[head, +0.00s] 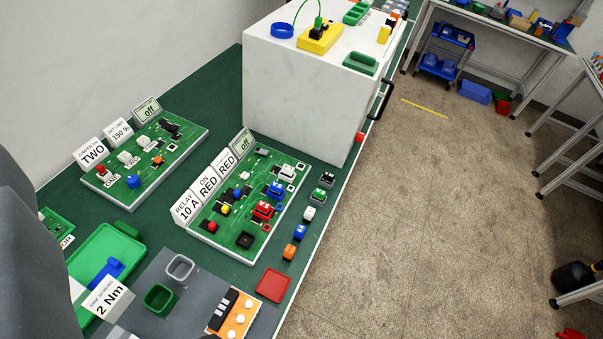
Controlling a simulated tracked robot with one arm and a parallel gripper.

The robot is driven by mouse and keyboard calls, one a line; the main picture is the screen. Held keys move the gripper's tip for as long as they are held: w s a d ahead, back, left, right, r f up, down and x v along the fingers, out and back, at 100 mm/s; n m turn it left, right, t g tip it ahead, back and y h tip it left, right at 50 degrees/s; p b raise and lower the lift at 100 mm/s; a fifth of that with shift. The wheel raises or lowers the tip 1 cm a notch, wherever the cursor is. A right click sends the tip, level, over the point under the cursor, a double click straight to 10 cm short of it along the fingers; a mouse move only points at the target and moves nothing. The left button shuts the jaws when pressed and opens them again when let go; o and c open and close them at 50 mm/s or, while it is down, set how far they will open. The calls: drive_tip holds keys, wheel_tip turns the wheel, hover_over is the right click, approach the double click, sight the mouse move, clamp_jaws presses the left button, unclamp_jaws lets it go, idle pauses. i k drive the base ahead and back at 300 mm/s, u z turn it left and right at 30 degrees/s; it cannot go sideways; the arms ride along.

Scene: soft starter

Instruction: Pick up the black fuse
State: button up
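A small black block (327,179), which looks like the black fuse, stands on the green bench near its right edge. It is at the far end of a row of small blocks. Close in front of it are a green-and-black block (318,194), then a white block (309,213), a blue block (300,231) and an orange block (289,252). The circuit board (215,243) left of the row carries a black square part (246,240), red, blue and white parts, and label cards. My gripper is not in view; a dark grey shape at the left edge may be my arm.
A large white cabinet (300,95) stands on the bench behind the row. A red tray (273,285), an orange part block (234,314), a green tray (130,245) and a second board (145,165) are on the bench. Open floor lies to the right.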

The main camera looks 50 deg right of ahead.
sight(328, 178)
drive_tip(key=u, duration=2.35)
drive_tip(key=k, duration=2.8)
drive_tip(key=z, duration=1.55)
drive_tip(key=i, duration=1)
